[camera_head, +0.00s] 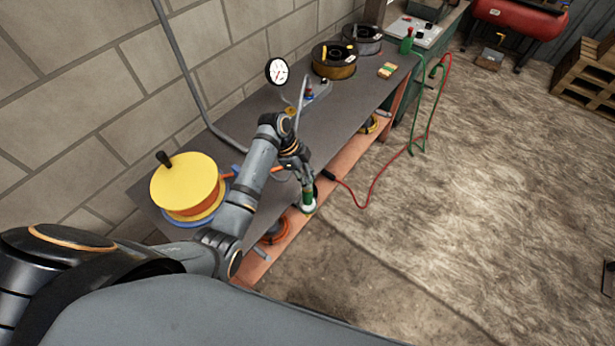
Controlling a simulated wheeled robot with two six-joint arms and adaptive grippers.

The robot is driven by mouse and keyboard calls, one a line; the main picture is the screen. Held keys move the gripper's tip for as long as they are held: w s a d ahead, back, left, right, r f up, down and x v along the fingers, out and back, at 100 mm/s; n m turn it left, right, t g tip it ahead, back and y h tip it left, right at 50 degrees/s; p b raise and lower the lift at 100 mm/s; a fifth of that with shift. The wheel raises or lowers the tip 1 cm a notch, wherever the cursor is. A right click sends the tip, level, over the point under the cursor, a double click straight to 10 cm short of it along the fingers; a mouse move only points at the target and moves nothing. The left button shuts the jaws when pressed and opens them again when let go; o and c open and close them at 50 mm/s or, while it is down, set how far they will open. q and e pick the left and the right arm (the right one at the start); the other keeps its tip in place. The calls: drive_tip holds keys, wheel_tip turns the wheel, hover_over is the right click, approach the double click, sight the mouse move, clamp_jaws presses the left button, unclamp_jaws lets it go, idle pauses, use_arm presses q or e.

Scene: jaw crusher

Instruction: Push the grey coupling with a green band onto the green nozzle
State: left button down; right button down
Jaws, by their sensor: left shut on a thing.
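My left arm reaches over the workbench from the left. My left gripper (305,184) points down at the bench's front edge and is shut on a small grey part with a green band (309,201), which looks like the coupling. The fingers hide its upper part. A green upright piece (407,43) stands by a pale panel at the bench's far end; it may be the green nozzle, but it is too small to be sure. The held part is well apart from it. My right gripper is not in view.
The workbench (235,135) carries a yellow reel (185,183), a gauge (277,71), dark spools (334,58) and a small block (387,70). A green hose (430,118) and a red hose (375,185) hang off its front side. The floor (480,190) at right is mostly open.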

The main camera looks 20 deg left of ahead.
use_arm(q)
drive_tip(key=shift+f+b, duration=0.3)
drive_tip(key=shift+f, duration=0.25)
drive_tip(key=c, duration=1)
unclamp_jaws()
drive_tip(key=v, duration=1.2)
drive_tip(key=shift+s, duration=0.1)
